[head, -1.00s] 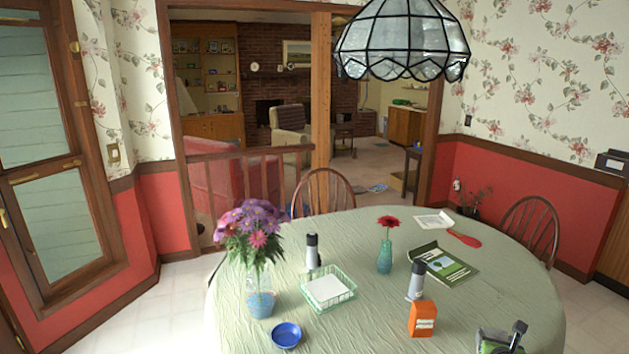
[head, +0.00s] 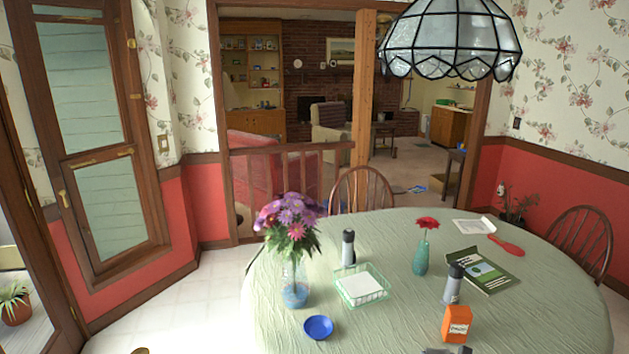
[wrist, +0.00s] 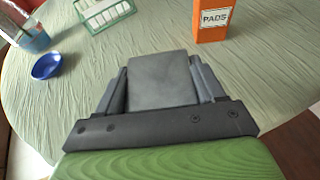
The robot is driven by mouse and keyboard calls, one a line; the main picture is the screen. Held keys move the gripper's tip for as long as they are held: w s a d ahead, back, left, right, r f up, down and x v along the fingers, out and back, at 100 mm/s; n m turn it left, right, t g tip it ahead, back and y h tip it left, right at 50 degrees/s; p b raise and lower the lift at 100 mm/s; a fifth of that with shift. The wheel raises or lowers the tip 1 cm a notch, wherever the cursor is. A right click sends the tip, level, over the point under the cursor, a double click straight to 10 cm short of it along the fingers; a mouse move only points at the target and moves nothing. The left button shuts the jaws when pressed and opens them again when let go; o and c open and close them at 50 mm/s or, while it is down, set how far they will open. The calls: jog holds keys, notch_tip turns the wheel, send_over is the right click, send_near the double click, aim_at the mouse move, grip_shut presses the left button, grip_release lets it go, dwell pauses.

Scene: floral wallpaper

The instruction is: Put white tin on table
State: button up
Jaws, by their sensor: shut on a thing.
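In the wrist view my gripper (wrist: 158,62) is shut on a plain, pale grey, boxy thing, which looks like the white tin (wrist: 162,84). A finger lies along each side of it, and its far side and underside are hidden. It is over the near part of the table (wrist: 255,75), which has a pale green cloth and also shows in the head view (head: 400,315). I cannot tell whether the tin touches the cloth. In the head view only a dark bit of my gripper (head: 447,350) shows at the bottom edge, and the tin is not clear there.
An orange box (head: 457,324) stands near the gripper, with a grey bottle (head: 453,288) behind it. A blue bowl (head: 318,327), a flower vase (head: 294,290) and a wire basket (head: 362,286) are to the left. Bare cloth lies between bowl and box.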

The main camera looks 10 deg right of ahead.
jog(key=s+a+f+n+y, duration=0.1)
jog(key=a+n+y, duration=0.2)
jog(key=a, duration=1.5)
jog(key=shift+s+t, duration=0.3)
